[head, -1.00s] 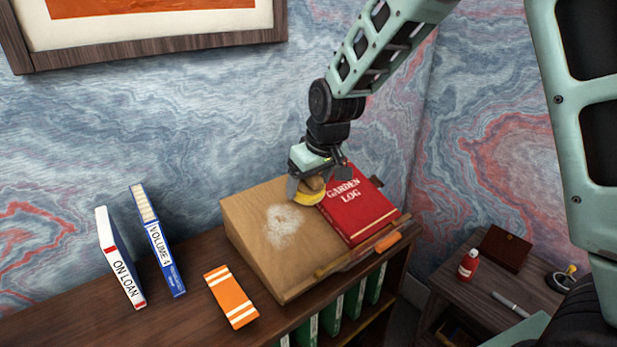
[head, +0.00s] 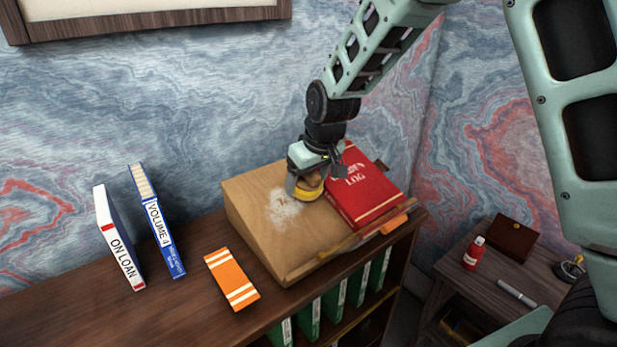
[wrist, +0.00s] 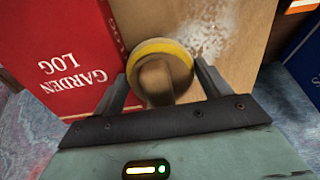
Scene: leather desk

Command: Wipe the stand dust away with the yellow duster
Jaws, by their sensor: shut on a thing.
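My gripper (head: 308,186) is shut on the wooden handle of the yellow duster (head: 309,195), above the sloped wooden stand (head: 250,225). The duster also shows in the wrist view (wrist: 163,52), handle toward me and yellow rim outward. A patch of pale dust (head: 281,207) lies on the stand just left of the duster; in the wrist view the dust (wrist: 212,35) is right of it. The duster covers whatever lies under it, and I cannot tell whether it touches the stand.
The red Garden Log book (head: 365,190) lies on the stand, right of the duster. An orange striped book (head: 231,279) lies left of the stand, with two upright books, On Loan (head: 118,240) and Volume 4 (head: 160,235), farther left. A side table (head: 470,290) stands at right.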

